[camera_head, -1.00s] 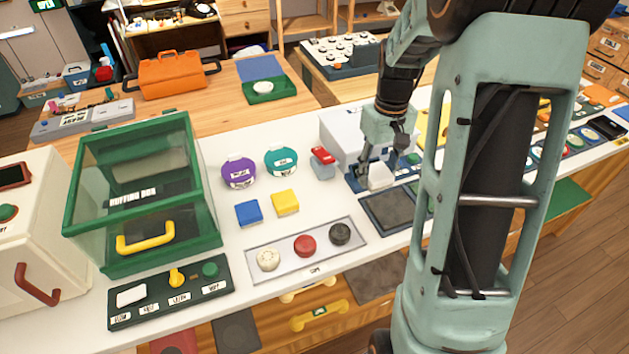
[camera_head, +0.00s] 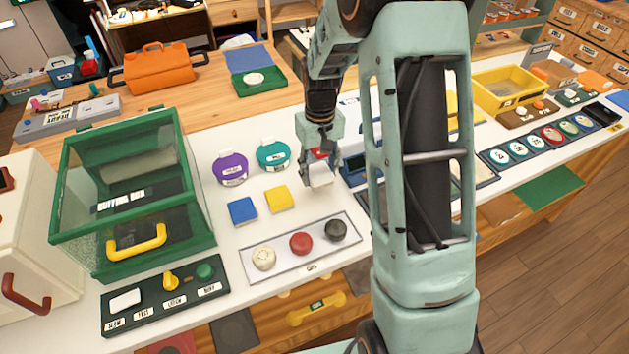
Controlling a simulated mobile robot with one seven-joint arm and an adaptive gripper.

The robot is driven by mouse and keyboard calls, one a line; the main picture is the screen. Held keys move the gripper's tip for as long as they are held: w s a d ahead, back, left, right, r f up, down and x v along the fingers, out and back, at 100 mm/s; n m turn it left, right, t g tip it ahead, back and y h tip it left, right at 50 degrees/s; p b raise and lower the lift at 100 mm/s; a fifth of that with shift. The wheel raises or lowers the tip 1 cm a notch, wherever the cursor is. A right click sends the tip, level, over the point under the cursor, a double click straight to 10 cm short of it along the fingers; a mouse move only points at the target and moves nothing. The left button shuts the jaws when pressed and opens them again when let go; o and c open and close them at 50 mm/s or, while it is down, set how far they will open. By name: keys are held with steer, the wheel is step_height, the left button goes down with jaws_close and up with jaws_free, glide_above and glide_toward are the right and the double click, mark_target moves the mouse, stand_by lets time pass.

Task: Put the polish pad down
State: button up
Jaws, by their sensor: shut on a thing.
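My gripper (camera_head: 318,165) is shut on a small white block, the polish pad (camera_head: 319,179), and points down over the white worktop (camera_head: 300,213). I cannot tell whether the pad's underside touches the worktop. A blue pad (camera_head: 243,211) and a yellow pad (camera_head: 277,199) lie to the left of it. A red-topped block (camera_head: 319,153) is partly hidden behind my gripper's fingers.
A tray (camera_head: 284,262) with a cream, a red and a black knob lies in front. Purple (camera_head: 231,169) and teal (camera_head: 273,155) jars stand at the back left. The green glass box (camera_head: 190,240) is farther left. My arm hides part of the worktop on the right.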

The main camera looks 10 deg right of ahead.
mark_target(315, 171)
steer(key=shift+w+a+f, duration=0.15)
steer(key=shift+a+f, duration=0.15)
steer(key=shift+f, duration=0.1)
steer(key=shift+w+a+f, duration=0.1)
steer(key=shift+a+f, duration=0.1)
steer(key=shift+f, duration=1.7)
steer(key=o, duration=1)
step_height(315, 171, up, 12)
steer(key=shift+r, duration=0.15)
